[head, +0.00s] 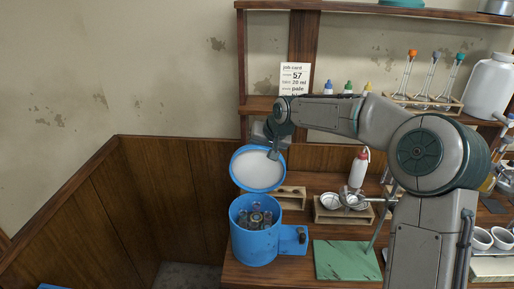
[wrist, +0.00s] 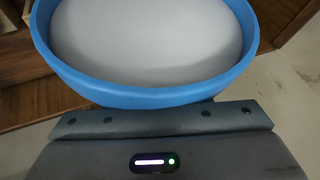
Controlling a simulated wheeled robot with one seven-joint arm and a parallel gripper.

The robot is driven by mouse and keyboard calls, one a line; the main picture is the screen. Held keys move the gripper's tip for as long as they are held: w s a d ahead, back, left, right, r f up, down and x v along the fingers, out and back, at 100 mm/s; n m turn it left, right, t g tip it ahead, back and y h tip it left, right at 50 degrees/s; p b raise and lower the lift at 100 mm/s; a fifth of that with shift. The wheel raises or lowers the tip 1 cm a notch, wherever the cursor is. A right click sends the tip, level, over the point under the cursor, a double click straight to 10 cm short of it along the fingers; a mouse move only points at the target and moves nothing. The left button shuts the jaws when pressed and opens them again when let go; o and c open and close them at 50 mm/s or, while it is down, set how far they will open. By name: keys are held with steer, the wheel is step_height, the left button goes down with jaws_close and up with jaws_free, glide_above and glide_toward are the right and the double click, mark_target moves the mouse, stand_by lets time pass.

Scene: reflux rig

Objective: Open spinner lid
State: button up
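The blue spinner (head: 252,246) stands at the table's left front corner, and its rotor (head: 256,219) shows inside the open bowl. Its lid (head: 257,171) is raised, tilted up above the back of the bowl, with the pale inner face towards the head camera. In the wrist view the lid (wrist: 150,97) fills the top, with its blue rim close to my gripper's dark body. My gripper (head: 273,155) is at the lid's upper right edge, touching or very near it. Its fingertips are mostly hidden, so I cannot tell whether it grips the rim.
A green mat (head: 347,260) lies right of the spinner. Behind it are a wooden holder with metal cups (head: 330,202) and a white bottle with a red cap (head: 358,170). A rack of tubes (head: 424,102) and a white jug (head: 488,88) stand on the shelf.

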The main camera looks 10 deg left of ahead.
steer(key=shift+w, duration=0.1)
steer(key=shift+a+r, duration=0.15)
steer(key=shift+a, duration=0.05)
steer(key=b+v, duration=0.2)
steer(key=v, duration=1.2)
steer(key=shift+b, duration=0.35)
steer(key=s+d+f+h, duration=0.1)
steer(key=s+d+f, duration=0.3)
steer(key=s, duration=0.6)
steer(key=s+d+f+m+h, duration=0.1)
steer(key=s+d+f+h, duration=0.1)
steer(key=s+d+f, duration=0.3)
steer(key=s+d+f+m+g+h, duration=0.1)
steer(key=s+d+f, duration=0.4)
steer(key=s+d, duration=0.6)
steer(key=s+h, duration=0.1)
steer(key=s, duration=0.3)
steer(key=shift+s+d, duration=0.2)
steer(key=shift+s, duration=0.15)
